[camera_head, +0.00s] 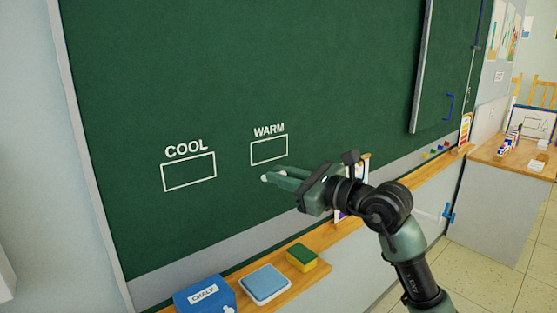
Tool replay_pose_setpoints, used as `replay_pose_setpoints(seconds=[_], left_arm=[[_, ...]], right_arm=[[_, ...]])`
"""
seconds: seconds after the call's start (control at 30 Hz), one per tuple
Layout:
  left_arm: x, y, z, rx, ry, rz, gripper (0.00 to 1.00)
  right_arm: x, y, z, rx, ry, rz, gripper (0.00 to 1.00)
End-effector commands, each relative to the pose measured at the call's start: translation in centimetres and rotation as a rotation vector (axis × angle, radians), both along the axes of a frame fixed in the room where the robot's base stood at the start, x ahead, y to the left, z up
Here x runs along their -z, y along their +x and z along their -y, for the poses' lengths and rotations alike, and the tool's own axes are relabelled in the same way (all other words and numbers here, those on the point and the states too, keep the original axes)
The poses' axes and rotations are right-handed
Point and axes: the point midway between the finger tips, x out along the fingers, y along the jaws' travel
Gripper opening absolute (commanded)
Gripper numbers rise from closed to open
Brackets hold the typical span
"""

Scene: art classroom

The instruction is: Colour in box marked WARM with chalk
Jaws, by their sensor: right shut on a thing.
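The green chalkboard (230,70) carries two white outlined boxes. The box marked WARM (269,150) is on the right and its inside shows plain green. The box marked COOL (188,171) is to its left, also plain green inside. My right gripper (272,178) is in front of the board, its fingertips just below the WARM box. It is shut on a small white piece, seemingly chalk (264,178), at its tip. I cannot tell whether the piece touches the board. My left gripper is not in view.
The wooden ledge (322,251) below the board holds a blue box labelled CHALK (205,296), a blue-topped pad (265,284) and a green-and-yellow sponge (301,257). A sliding panel (447,70) and a desk (510,152) are at the right.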

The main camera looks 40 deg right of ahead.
Motion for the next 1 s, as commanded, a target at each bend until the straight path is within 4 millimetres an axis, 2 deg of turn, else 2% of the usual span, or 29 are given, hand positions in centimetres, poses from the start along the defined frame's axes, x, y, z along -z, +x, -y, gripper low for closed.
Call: replay_pose_setpoints(seconds=[0.1,0.23,0.7,1.0], left_arm=[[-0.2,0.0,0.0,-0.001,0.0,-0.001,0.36],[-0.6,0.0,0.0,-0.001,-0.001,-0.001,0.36],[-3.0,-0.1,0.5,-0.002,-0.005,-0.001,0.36],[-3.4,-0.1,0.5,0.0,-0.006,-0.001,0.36]], right_arm=[[-1.4,-0.5,1.3,0.035,0.0,0.022,0.0],[-1.9,-0.2,1.6,0.044,0.003,0.028,0.0],[-1.9,4.5,1.2,0.042,0.005,0.027,0.0],[-1.7,5.9,1.0,0.041,0.003,0.028,0.0]])
